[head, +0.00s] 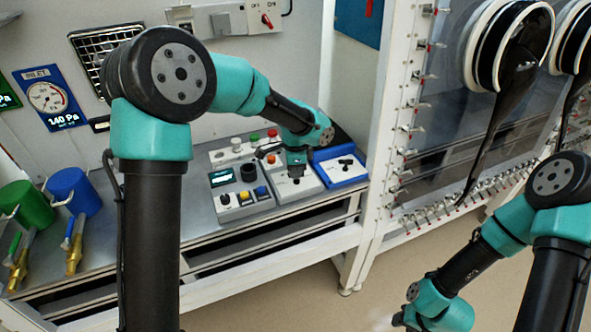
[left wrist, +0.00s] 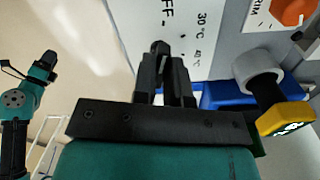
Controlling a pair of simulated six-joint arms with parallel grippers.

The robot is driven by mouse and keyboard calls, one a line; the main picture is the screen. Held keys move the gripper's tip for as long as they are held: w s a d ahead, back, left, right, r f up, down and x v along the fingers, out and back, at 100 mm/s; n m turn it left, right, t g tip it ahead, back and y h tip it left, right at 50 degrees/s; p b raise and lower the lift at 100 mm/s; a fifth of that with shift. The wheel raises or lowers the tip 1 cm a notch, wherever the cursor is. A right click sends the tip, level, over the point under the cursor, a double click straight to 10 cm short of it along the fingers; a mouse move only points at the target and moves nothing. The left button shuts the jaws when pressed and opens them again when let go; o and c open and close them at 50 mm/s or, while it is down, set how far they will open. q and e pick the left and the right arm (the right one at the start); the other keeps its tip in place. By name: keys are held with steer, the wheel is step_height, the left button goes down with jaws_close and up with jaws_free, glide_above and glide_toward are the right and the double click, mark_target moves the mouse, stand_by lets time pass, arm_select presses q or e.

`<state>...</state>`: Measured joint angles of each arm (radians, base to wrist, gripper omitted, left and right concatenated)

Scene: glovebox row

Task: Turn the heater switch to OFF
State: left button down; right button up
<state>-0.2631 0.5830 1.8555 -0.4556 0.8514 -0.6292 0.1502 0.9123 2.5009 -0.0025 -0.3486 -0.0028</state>
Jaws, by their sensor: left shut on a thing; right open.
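The heater switch's white panel (left wrist: 185,30) carries the printed marks OFF, 30 °C and 40 °C in the left wrist view. My left gripper (left wrist: 163,70) is right at this panel, its black fingers shut on the dark switch knob, which they mostly hide. In the head view my left gripper (head: 295,168) points down at the white control box (head: 308,188) on the bench, and the knob's angle is hard to tell. My right gripper (head: 402,318) is low at the bottom right, away from the bench, open and empty.
A blue box (head: 351,180) with a black knob stands just right of the white box. A grey box (head: 238,212) with coloured buttons is at its left. Green (head: 28,205) and blue (head: 75,190) containers stand far left. An orange knob (left wrist: 291,12) shows near the panel.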

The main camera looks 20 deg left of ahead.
arm_select(q)
steer(key=shift+n, duration=0.4)
steer(key=c, duration=1.2)
jaws_free()
steer(key=shift+o, duration=0.2)
steer(key=shift+r, duration=0.1)
step_height(320, 180, up, 17)
steer(key=shift+r, duration=0.1)
